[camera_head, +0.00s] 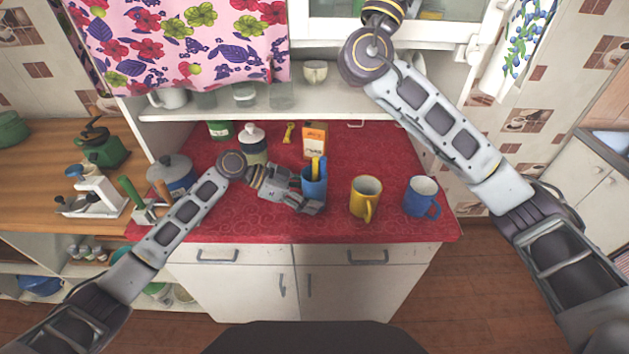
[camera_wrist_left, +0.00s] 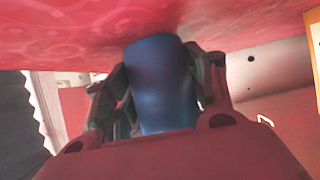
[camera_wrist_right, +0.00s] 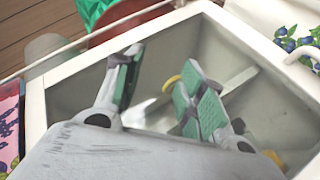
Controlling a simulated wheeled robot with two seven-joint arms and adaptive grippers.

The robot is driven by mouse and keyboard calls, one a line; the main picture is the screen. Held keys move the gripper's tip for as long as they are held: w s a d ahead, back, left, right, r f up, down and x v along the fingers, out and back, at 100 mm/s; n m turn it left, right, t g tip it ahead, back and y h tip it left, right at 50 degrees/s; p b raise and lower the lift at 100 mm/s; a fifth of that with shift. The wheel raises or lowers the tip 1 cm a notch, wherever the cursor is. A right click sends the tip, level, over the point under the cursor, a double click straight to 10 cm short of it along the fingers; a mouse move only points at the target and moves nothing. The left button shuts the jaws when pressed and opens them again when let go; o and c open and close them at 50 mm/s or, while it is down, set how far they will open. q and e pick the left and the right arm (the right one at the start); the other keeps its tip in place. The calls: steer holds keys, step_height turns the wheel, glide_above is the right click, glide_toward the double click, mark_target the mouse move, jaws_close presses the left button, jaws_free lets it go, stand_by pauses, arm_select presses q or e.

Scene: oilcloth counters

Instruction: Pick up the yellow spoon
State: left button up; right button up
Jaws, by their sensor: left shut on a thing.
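The yellow spoon (camera_head: 318,167) stands in a blue cup (camera_head: 314,187) near the middle of the red counter, with its upper part above the rim. Its lower part is hidden inside the cup. My left gripper (camera_head: 308,199) is shut around the blue cup, which also shows between its fingers in the left wrist view (camera_wrist_left: 160,85). The spoon does not show in that view. My right gripper (camera_wrist_right: 160,88) is open in the right wrist view, in front of a white-framed cabinet. It is out of the head view, as my right arm reaches up past the top edge.
A yellow mug (camera_head: 364,197) and a blue mug (camera_head: 421,196) stand right of the cup. An orange-and-white box (camera_head: 315,139), a lidded jar (camera_head: 253,145) and a small yellow object (camera_head: 289,132) are behind it. A pot (camera_head: 171,172) stands left. A shelf (camera_head: 350,110) overhangs the counter's back.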

steer(key=s+a+f+n+y, duration=0.2)
steer(key=a+f+n+y, duration=0.2)
steer(key=a+f, duration=0.6)
steer(key=s+a+f+n+y, duration=0.2)
steer(key=a+f+n+y, duration=0.3)
steer(key=f, duration=0.9)
steer(key=s+a+f+n+g, duration=0.2)
steer(key=s+f, duration=0.4)
steer(key=f, duration=0.4)
steer(key=s+a+f+n+g+h, duration=0.1)
steer(key=s+a+f+n+g, duration=0.2)
steer(key=f, duration=0.7)
steer(key=s+a+g, duration=0.2)
steer(key=a, duration=0.2)
steer(key=shift+s+h, duration=0.3)
steer(key=shift+s, duration=0.05)
steer(key=x, duration=0.6)
steer(key=shift+w+d, duration=0.25)
steer(key=shift+w, duration=0.1)
steer(key=shift+f, duration=0.1)
steer(key=shift+w+d, duration=0.1)
